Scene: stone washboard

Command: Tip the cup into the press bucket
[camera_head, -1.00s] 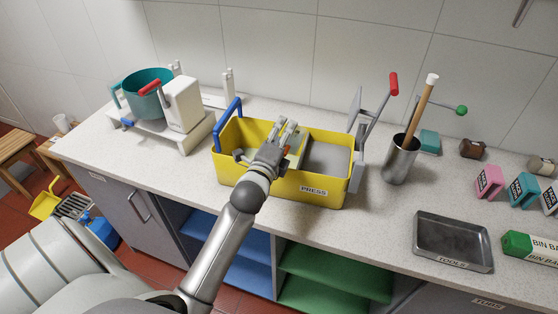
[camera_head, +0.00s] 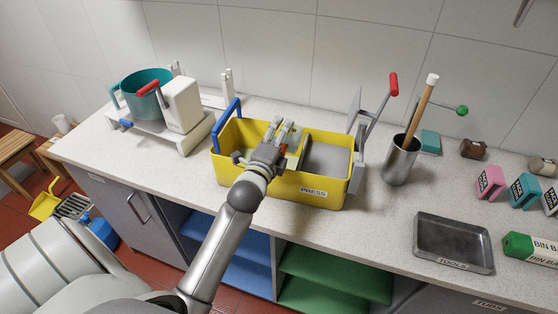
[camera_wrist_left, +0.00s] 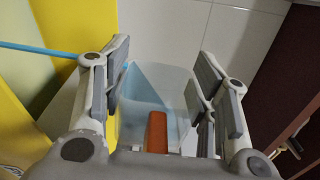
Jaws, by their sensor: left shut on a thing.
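The yellow press bucket (camera_head: 240,183) stands on the counter, with a blue handle at its left end and a divider inside. My left gripper (camera_head: 282,131) is over the bucket's middle, near the divider. It is shut on the cup, which it mostly hides in the head view; only a small orange patch (camera_head: 284,149) shows there. In the left wrist view the cup (camera_wrist_left: 182,108) is clear, with bluish content and an orange handle (camera_wrist_left: 157,132) between the fingers (camera_wrist_left: 163,75). The cup looks tilted; I cannot tell whether anything is pouring. My right gripper is out of view.
A steel pot with a wooden-handled tool (camera_head: 399,163) stands right of the bucket. Farther right are a tools tray (camera_head: 453,240), coloured boxes (camera_head: 490,182) and a bin bag roll (camera_head: 530,247). A teal pot (camera_head: 147,95) sits on a white device at left. The front counter strip is clear.

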